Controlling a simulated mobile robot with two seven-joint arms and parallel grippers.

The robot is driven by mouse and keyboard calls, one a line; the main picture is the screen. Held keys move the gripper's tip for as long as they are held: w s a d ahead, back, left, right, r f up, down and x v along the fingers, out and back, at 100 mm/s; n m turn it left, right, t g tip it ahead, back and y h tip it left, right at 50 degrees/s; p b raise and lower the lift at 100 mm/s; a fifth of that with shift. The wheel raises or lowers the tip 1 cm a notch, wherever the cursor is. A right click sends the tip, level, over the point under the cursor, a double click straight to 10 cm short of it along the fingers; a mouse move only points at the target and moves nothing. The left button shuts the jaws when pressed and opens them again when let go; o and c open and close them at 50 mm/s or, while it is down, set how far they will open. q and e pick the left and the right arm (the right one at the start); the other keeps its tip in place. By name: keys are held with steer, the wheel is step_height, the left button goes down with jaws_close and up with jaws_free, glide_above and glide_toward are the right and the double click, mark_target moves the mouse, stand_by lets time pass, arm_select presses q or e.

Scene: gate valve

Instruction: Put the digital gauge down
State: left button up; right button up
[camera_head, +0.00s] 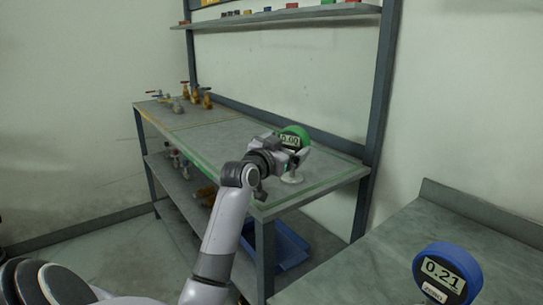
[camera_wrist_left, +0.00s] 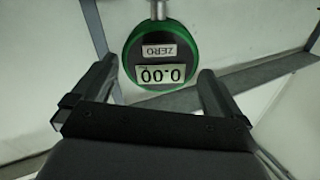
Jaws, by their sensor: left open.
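A digital gauge with a green rim (camera_head: 296,132) reads 0.00 and stands upright at the right end of the workbench. Its pale round foot (camera_head: 292,179) appears to rest on the bench top. In the left wrist view the green gauge (camera_wrist_left: 158,38) shows upside down, with a ZERO label. My left gripper (camera_head: 291,155) is at the gauge, its arm coming from the front. In the wrist view its two fingers (camera_wrist_left: 157,68) are spread apart on either side of the gauge, with visible gaps. My right gripper is not in view.
A blue gauge (camera_head: 446,274) reading 0.21 is on the nearer right-hand table (camera_head: 345,270). Brass valves (camera_head: 195,95) stand at the bench's far left. A shelf (camera_head: 280,16) hangs above. A blue bin (camera_head: 285,246) is below. The middle of the bench top (camera_head: 215,138) is clear.

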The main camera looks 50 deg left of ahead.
arm_select(q)
steer(key=v, duration=0.8)
steer(key=shift+w, duration=0.1)
stand_by(0.4)
